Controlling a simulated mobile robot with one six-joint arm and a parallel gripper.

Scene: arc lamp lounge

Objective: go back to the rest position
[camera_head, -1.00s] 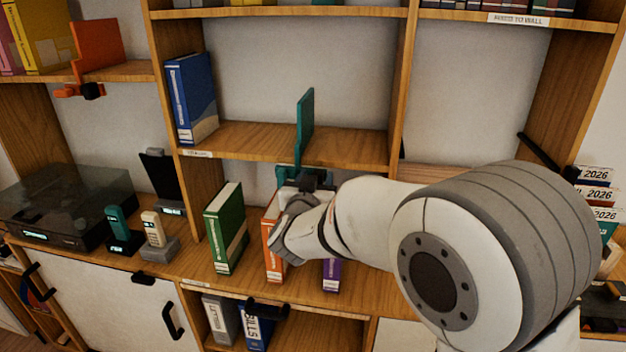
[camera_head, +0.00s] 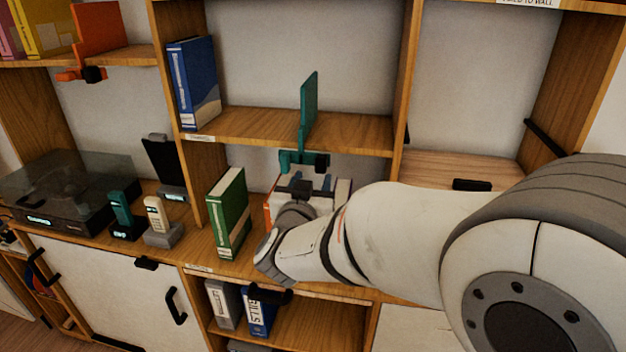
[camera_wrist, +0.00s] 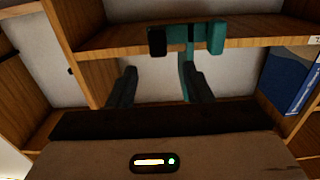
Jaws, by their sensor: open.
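My gripper (camera_wrist: 160,88) is open, its two dark fingers apart with nothing between them in the wrist view. In the head view my gripper (camera_head: 312,188) is in front of the shelf, just below a teal divider (camera_head: 308,108) clamped to the middle board's edge. The divider's clamp (camera_wrist: 195,38) shows above the fingers in the wrist view. My arm reaches in from the right. An orange binder (camera_head: 268,210) is mostly hidden behind my wrist.
A green binder (camera_head: 228,212) stands left of my wrist. A blue binder (camera_head: 193,82) stands on the middle board (camera_head: 245,122). Two handsets on docks (camera_head: 122,218) (camera_head: 158,222) and a turntable (camera_head: 55,200) are further left. The board right of the divider is clear.

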